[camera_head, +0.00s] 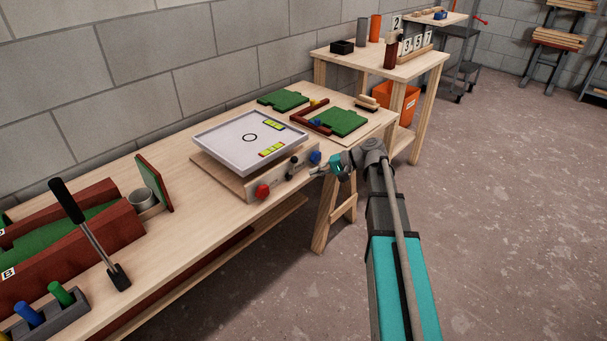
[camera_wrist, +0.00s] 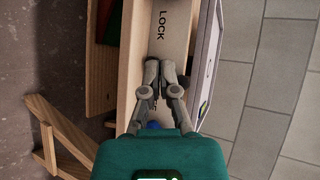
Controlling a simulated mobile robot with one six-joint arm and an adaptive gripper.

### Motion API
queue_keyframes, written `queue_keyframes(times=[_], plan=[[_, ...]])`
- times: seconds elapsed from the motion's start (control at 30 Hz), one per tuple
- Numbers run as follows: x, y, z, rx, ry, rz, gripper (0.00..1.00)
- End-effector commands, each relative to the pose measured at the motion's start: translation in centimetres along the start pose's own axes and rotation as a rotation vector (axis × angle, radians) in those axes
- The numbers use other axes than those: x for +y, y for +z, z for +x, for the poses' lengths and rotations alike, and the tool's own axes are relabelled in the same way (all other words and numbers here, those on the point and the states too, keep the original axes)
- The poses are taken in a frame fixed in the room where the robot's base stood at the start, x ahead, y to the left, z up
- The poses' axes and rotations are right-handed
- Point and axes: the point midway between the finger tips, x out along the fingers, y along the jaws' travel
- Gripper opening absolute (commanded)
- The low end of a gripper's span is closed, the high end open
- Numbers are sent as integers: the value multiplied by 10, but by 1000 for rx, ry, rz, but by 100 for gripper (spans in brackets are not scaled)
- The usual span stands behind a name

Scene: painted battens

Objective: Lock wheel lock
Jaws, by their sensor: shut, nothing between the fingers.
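A wooden box with a pale front panel (camera_head: 279,179) stands on the workbench and carries a white tilted tray (camera_head: 214,150). The panel bears a red knob (camera_head: 263,191), a blue knob (camera_head: 315,157) and small dark fittings (camera_head: 293,175) between them. In the wrist view the word LOCK (camera_wrist: 162,25) is printed on the panel (camera_wrist: 180,40). My gripper (camera_wrist: 161,72) is shut and empty over the panel, just below that word. In the head view my gripper (camera_head: 316,172) is beside the blue knob. The fingers hide part of the panel, and the lock itself is not clear.
Green boards (camera_head: 343,121) and a dark red angled piece lie behind the box. A second table (camera_head: 375,60) is farther back. The floor right of the bench is clear.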

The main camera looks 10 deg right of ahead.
Motion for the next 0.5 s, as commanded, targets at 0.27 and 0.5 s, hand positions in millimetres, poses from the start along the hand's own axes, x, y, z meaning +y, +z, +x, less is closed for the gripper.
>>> queue_keyframes(times=[0.27,0.5], plan=[[30,-50,-12,12,-214,33,0],[49,-85,-34,20,-396,51,0]])
